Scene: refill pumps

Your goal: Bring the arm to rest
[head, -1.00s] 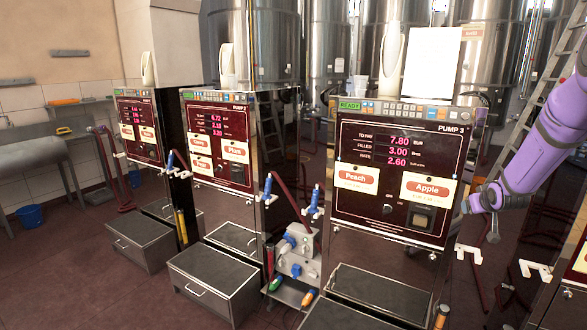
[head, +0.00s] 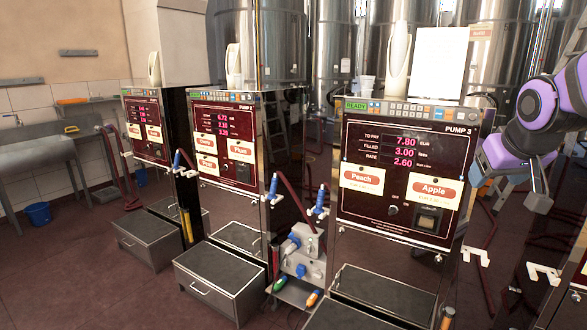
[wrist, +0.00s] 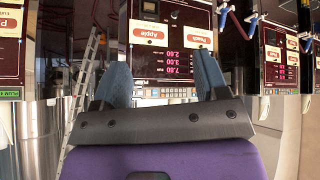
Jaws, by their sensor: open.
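My purple and dark grey arm (head: 545,105) is at the right edge of the head view, beside pump 3 (head: 405,175). In the wrist view my gripper (wrist: 161,68) has its two blue-grey fingers well apart, with nothing between them. Pump 3 appears upside down beyond the fingers in that view.
Pump 2 (head: 228,150) and another pump (head: 146,135) stand to the left, with low grey steps (head: 220,280) in front. Steel tanks (head: 255,40) and a ladder stand behind. A blue bucket (head: 38,214) is at far left. Floor at lower left is clear.

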